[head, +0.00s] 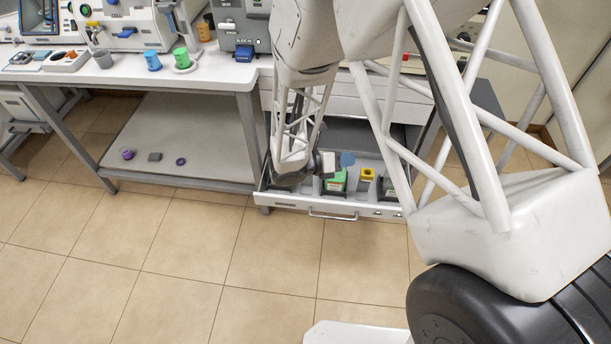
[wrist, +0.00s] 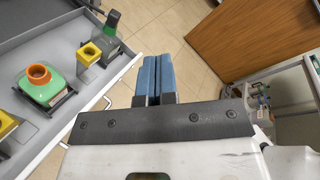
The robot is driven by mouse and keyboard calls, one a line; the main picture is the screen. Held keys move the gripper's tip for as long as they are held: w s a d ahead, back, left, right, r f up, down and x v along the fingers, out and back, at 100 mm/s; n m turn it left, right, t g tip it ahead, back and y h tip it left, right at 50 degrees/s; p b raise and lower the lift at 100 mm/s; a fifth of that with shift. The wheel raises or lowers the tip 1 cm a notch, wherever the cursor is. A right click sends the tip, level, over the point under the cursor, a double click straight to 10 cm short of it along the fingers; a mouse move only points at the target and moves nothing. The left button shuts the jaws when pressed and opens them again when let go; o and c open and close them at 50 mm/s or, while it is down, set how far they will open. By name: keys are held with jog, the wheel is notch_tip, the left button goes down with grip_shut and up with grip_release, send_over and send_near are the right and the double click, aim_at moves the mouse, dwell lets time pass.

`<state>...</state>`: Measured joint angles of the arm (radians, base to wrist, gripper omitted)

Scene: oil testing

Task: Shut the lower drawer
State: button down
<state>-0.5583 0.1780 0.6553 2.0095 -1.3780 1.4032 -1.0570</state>
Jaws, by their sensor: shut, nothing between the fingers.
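The lower drawer (head: 290,201) stands pulled out from the white cabinet, with a bar handle (head: 333,216) on its front. In the wrist view the drawer (wrist: 58,124) fills the left side, and its front edge runs diagonally close to my fingers. My gripper (head: 347,159) appears over the drawer in the head view. In the wrist view my gripper's blue fingers (wrist: 156,76) are shut together with nothing between them, seen against the floor beside the drawer front. I cannot tell whether they touch the drawer.
The drawer holds a green container (wrist: 47,84) with an orange top, yellow-topped items (wrist: 91,54) and a green-capped item (wrist: 111,27). The white workbench (head: 215,75) at left carries cups and instruments. Small objects lie on its lower shelf (head: 190,135). The tiled floor before the drawer is clear.

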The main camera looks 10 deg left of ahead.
jog(key=s+a+f+n+t+y, duration=0.1)
jog(key=a+f+n+t+y, duration=0.2)
jog(key=a+f+n+t, duration=0.2)
jog(key=s+a+f+n+t+y, duration=0.2)
jog(key=a+f+n+t+y, duration=0.2)
jog(key=a+f+n, duration=0.6)
notch_tip(320, 180, down, 8)
jog(key=n+t, duration=0.1)
jog(key=n, duration=0.2)
jog(key=shift+s+a+f, duration=0.15)
jog(key=shift+a+f, duration=0.05)
jog(key=x, duration=1)
jog(key=shift+r, duration=0.1)
jog(key=shift+w+a, duration=0.3)
jog(key=shift+w, duration=0.3)
jog(key=shift+w+a, duration=0.25)
jog(key=shift+w, duration=0.4)
jog(key=shift+w+a, duration=0.3)
jog(key=shift+w, duration=0.3)
